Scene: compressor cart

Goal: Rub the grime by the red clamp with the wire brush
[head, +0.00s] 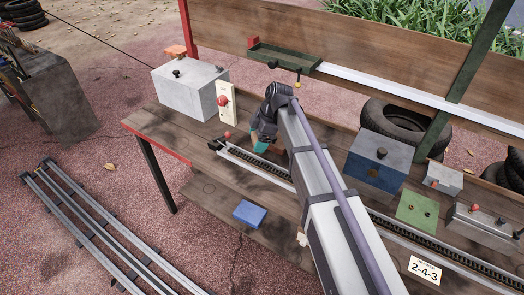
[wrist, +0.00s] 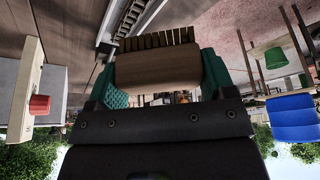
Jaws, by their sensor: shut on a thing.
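My gripper (head: 264,143) is low over the left part of the workbench, beside the rail. In the wrist view its teal fingers (wrist: 160,72) are shut on the wooden body of the wire brush (wrist: 157,66). The brush's bristles (wrist: 155,40) point away from the gripper toward the wooden bench top. In the head view the brush is mostly hidden by my gripper and arm. I cannot tell for sure which red part is the red clamp; a small red piece (head: 228,134) sits at the rail's left end. I cannot make out the grime.
A cream plate with a red knob (head: 223,101) stands beside a grey box (head: 188,92), behind and left of my gripper. The toothed rail (head: 262,165) runs along the bench. A blue box (head: 376,160) and a green plate (head: 417,209) are to the right.

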